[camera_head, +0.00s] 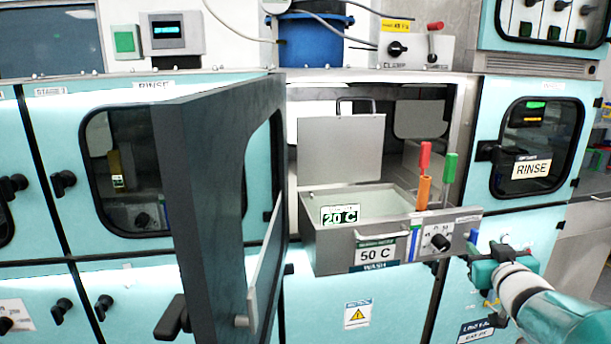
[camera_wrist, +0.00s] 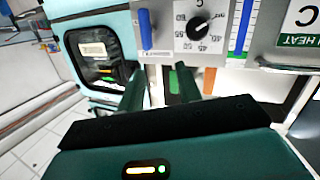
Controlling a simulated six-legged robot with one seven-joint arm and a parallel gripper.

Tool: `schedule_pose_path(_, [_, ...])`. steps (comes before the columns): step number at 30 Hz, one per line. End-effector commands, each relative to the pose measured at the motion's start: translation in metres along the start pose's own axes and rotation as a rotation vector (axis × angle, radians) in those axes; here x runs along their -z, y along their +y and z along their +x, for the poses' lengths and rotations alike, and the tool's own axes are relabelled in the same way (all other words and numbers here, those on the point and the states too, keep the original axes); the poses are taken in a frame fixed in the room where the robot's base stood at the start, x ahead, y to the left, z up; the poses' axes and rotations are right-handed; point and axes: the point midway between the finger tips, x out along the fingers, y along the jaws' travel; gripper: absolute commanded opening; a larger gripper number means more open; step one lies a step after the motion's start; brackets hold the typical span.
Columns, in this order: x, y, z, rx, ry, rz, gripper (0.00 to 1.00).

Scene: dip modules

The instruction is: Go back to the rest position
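My gripper (camera_head: 480,262) is at the right in the head view, close to the right end of the wash module's front panel. In the wrist view, its two dark green fingers (camera_wrist: 160,78) stand apart with no object visibly held between them. Beyond them is the control panel with a black dial (camera_wrist: 196,27) and a blue lever (camera_wrist: 145,30). The pulled-out wash module (camera_head: 330,245) shows a "50 C" label and a "20 C" display. Its lid (camera_head: 341,150) stands raised. Contact between my gripper and the panel cannot be told.
A large dark door (camera_head: 210,200) stands open at left centre, jutting forward. Red, orange and green handles (camera_head: 424,190) rise from the module's right side. A closed "RINSE" door (camera_head: 535,150) is at right. Floor (camera_wrist: 40,145) shows at left in the wrist view.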

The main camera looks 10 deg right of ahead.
Motion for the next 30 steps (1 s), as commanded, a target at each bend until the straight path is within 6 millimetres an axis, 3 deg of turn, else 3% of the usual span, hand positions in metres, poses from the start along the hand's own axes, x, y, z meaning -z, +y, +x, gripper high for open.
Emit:
schedule_pose_path(2, [0.009, -0.026, -0.008, -0.036, -0.056, -0.004, 0.35])
schedule_pose_path(8, [0.000, -0.090, -0.048, -0.066, -0.272, 0.012, 0.35])
schedule_pose_path(14, [-0.029, -0.167, -0.118, 0.042, -0.546, 0.014, 0.35])
schedule_pose_path(18, [-0.053, -0.217, -0.181, 0.186, -0.737, -0.012, 0.35])
schedule_pose_path(21, [-0.066, -0.241, -0.218, 0.280, -0.837, -0.036, 0.35])
schedule_pose_path(24, [-0.073, -0.252, -0.239, 0.335, -0.895, -0.052, 0.35])
schedule_pose_path(30, [-0.076, -0.255, -0.246, 0.352, -0.916, -0.058, 0.35])
